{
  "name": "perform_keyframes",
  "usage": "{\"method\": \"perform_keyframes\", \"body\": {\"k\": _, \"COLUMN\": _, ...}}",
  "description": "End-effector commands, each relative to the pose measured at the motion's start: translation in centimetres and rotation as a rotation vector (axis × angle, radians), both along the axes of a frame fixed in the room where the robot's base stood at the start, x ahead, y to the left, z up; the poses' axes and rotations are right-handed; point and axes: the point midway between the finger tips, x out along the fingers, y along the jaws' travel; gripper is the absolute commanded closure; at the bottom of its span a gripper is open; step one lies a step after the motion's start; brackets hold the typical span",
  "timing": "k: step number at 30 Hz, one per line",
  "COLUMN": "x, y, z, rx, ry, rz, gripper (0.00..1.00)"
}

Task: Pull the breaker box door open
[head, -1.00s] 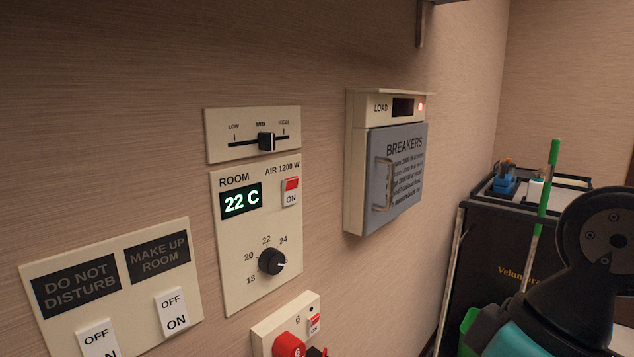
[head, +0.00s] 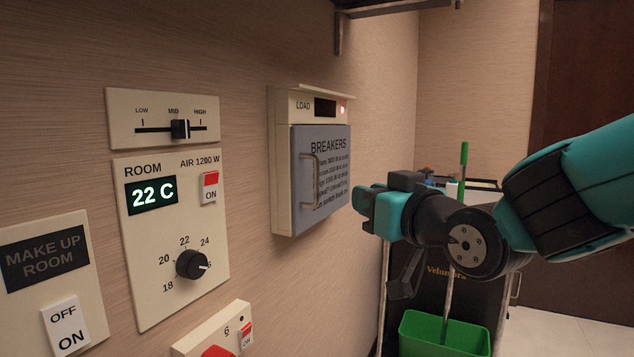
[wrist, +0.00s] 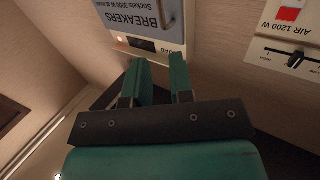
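The breaker box (head: 282,175) is on the wall, with its grey door (head: 335,165) shut. A metal bar handle (head: 305,182) stands upright on the door's left side. In the wrist view the door (wrist: 125,12) is upside down at the top, with part of the handle (wrist: 167,18) at the picture's edge. My gripper (head: 364,199) is to the right of the door in the head view, apart from the handle. In the wrist view its two fingers (wrist: 161,82) are spread with nothing between them.
A thermostat panel (head: 205,245), a slider panel (head: 148,106) and a switch plate (head: 85,310) are on the wall to the left. A dark shelf (head: 385,8) juts out above. A housekeeping cart with a green bucket (head: 440,335) stands behind my arm.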

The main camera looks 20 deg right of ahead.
Motion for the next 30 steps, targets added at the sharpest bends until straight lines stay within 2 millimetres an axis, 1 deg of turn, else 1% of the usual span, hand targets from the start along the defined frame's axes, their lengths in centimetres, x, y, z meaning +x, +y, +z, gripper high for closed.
{"method": "perform_keyframes", "body": {"k": 1, "x": 0.5, "y": 0.1, "z": 0.5, "rx": -0.001, "ry": 0.005, "rz": 0.001, "gripper": 0.78}}
{"method": "perform_keyframes", "body": {"k": 6, "x": 2.3, "y": 0.5, "z": 0.6, "rx": -0.001, "ry": 0.01, "rz": 0.001, "gripper": 0.78}}
{"method": "perform_keyframes", "body": {"k": 9, "x": 3.0, "y": 0.8, "z": 0.7, "rx": -0.006, "ry": 0.011, "rz": 0.012, "gripper": 0.78}}
{"method": "perform_keyframes", "body": {"k": 16, "x": 4.4, "y": 1.2, "z": 0.7, "rx": -0.007, "ry": 0.01, "rz": 0.02, "gripper": 0.78}}
{"method": "perform_keyframes", "body": {"k": 22, "x": 5.2, "y": 1.0, "z": 0.6, "rx": 0.001, "ry": 0.012, "rz": -0.001, "gripper": 0.78}}
{"method": "perform_keyframes", "body": {"k": 29, "x": 8.5, "y": 1.7, "z": 0.6, "rx": 0.0, "ry": 0.008, "rz": 0.001, "gripper": 0.78}}
{"method": "perform_keyframes", "body": {"k": 30, "x": 9.3, "y": 1.9, "z": 0.7, "rx": 0.0, "ry": 0.006, "rz": 0.002, "gripper": 0.78}}
